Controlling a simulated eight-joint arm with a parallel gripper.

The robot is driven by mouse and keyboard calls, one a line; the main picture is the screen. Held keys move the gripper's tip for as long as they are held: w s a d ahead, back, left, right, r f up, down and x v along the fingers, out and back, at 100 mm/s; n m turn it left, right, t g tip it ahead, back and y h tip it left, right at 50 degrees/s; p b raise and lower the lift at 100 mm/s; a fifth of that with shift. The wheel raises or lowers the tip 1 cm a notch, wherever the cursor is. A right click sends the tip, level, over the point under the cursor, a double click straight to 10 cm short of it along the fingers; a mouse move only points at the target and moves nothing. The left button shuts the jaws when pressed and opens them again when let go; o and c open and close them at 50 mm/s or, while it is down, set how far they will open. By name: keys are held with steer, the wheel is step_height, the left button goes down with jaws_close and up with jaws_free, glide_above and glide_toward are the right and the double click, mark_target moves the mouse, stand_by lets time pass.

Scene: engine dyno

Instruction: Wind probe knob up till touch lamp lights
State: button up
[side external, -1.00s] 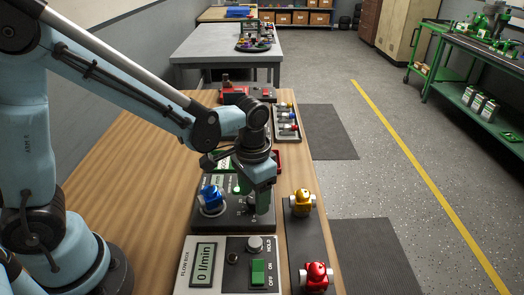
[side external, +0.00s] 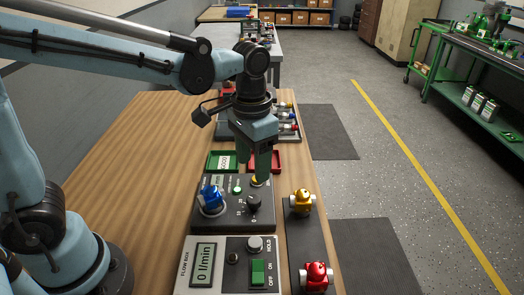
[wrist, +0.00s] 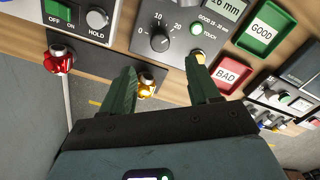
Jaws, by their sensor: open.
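The probe knob (side external: 254,203) is a black dial on the dark grey gauge box (side external: 235,222); it also shows in the wrist view (wrist: 160,41), beside a printed scale. The touch lamp (wrist: 196,28) is round and bright green, and looks lit; it shows small in the side view (side external: 237,190). The display (wrist: 225,7) is cut off and reads about ".6 mm". A blue fitting (side external: 211,199) stands on the box. My gripper (side external: 263,178) is above the box's far side, clear of the knob. Its fingers (wrist: 160,68) are open and empty.
The flow box (side external: 207,264) is in front, reading 0 l/min. A gold fitting (side external: 302,202) and a red fitting (side external: 316,276) stand on the dark strip at right. Green GOOD (wrist: 262,28) and red BAD (wrist: 227,73) trays lie behind the gauge box.

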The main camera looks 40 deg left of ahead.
steer(key=shift+r, duration=1.35)
steer(key=shift+s+a+f+n+t, duration=0.4)
steer(key=shift+s+a+t, duration=0.5)
steer(key=shift+a+t, duration=0.4)
steer(key=shift+s+a+f+n+t, duration=0.25)
steer(key=shift+s+a+n+t, duration=0.2)
steer(key=shift+s+a+t, duration=0.8)
steer(key=shift+s+a+f+n+t, duration=0.5)
steer(key=shift+a+t, duration=0.55)
steer(key=shift+a, duration=0.55)
